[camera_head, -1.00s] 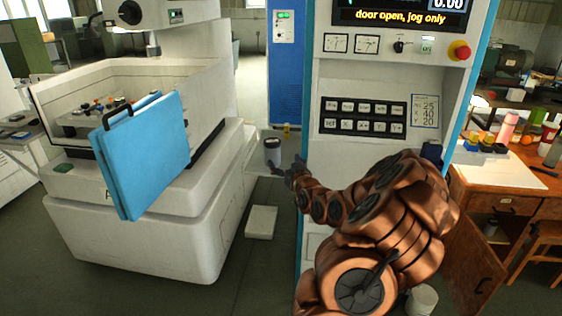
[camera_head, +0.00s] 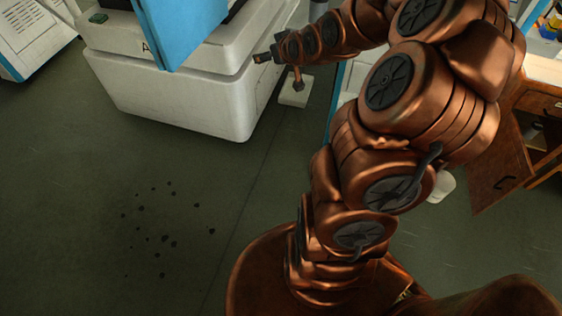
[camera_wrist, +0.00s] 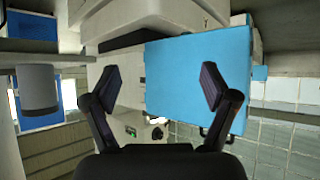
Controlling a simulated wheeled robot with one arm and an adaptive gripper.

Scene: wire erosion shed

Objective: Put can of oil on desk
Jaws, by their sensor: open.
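No can that I can clearly identify as the can of oil is in view. A small grey cylinder (camera_head: 533,132) stands inside the open compartment of the wooden desk (camera_head: 545,102) at the right of the head view; it is too small to identify. The desk top shows only in part, at the upper right edge. My gripper (camera_head: 281,72) is far left of the desk, near the white machine. In the wrist view my gripper (camera_wrist: 160,84) is open, with nothing between its fingers.
The white machine (camera_head: 185,98) with its blue panel (camera_head: 180,28) stands at the upper left. The desk's cabinet door (camera_head: 497,178) hangs open. A white bucket (camera_head: 441,186) stands by it. The wrist view also shows a grey bin (camera_wrist: 38,90). The spotted floor (camera_head: 110,220) at left is clear.

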